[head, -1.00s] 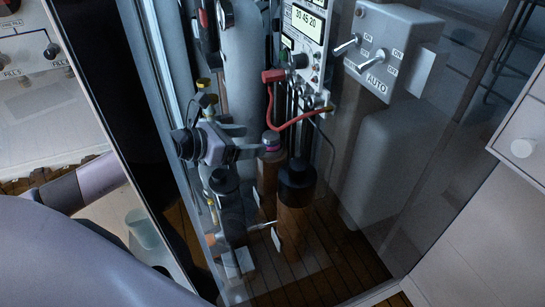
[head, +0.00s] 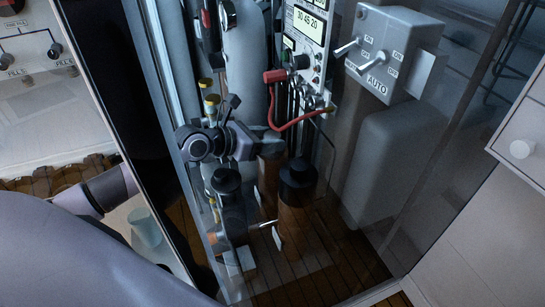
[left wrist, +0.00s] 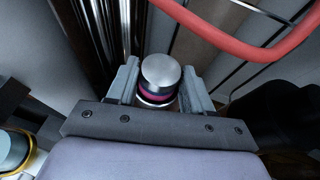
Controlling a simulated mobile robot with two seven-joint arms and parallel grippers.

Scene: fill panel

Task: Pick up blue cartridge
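A cylinder with a silver cap and a pink-purple band (left wrist: 161,80) stands between the fingers of my left gripper (left wrist: 160,88) in the left wrist view. Narrow gaps seem to show on both sides, so the fingers look open around it. No clearly blue cartridge shows. In the head view my left gripper (head: 262,140) reaches in from the left, low in the panel, and hides that cap. A brown cylinder (head: 268,180) shows below the fingers. Another brown cylinder with a black cap (head: 297,182) stands to the right. My right gripper is not in view.
A red cable (head: 298,120) loops just above the gripper, close to it in the left wrist view. A yellow-ringed cap (left wrist: 15,150) is at lower left there. A grey switch box (head: 393,52) is at upper right. Pipes and a glass panel crowd the sides.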

